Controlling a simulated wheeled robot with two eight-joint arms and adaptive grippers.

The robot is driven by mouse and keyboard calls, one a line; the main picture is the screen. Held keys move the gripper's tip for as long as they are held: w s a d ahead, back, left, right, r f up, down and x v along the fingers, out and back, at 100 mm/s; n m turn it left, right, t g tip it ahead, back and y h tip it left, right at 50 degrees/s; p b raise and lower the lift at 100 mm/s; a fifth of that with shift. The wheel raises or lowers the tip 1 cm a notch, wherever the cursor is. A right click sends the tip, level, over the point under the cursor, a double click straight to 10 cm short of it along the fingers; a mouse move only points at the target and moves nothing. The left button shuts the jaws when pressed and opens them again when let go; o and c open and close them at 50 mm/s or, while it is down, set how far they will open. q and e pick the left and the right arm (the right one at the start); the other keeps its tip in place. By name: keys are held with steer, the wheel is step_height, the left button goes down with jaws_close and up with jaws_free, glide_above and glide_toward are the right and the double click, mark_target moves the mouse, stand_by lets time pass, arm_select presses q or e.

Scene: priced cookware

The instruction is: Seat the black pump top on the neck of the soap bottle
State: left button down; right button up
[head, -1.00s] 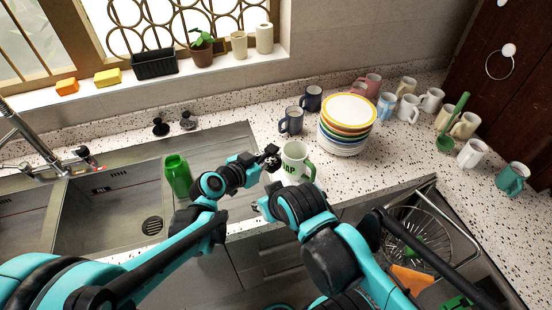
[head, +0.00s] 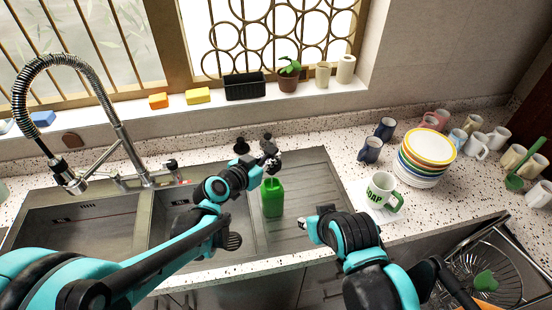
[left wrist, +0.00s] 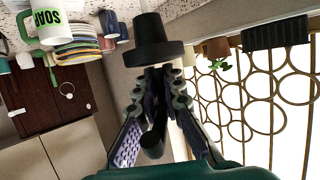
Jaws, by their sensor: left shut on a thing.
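My left gripper (head: 271,160) is shut on the black pump top (left wrist: 155,42). In the left wrist view its wide collar sits just beyond the fingertips, and a dark stem shows between the fingers. The green soap bottle (head: 273,200) stands upright on the ribbed drainboard right of the sink bowls. In the head view my left gripper appears just above the bottle; the bottle's neck is hard to make out, and I cannot tell whether the pump top touches it. My right gripper (head: 307,225) is low, right of the bottle; its jaws are too small to read.
A white mug with green "SOAP" lettering (head: 384,190) stands on the counter at right, before stacked plates (head: 425,160) and several mugs. A small black item (head: 241,146) sits behind the sink. The tall faucet (head: 118,130) is at left.

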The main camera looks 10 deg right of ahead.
mark_target(272, 174)
arm_select(q)
steer(key=shift+f, duration=0.15)
steer(key=shift+f+b, duration=2.3)
steer(key=shift+b, duration=0.05)
steer(key=shift+f+b, duration=1.25)
steer(key=shift+f, duration=0.1)
steer(key=shift+f, duration=0.1)
steer(key=shift+f+b, duration=0.7)
steer(key=shift+b, duration=0.15)
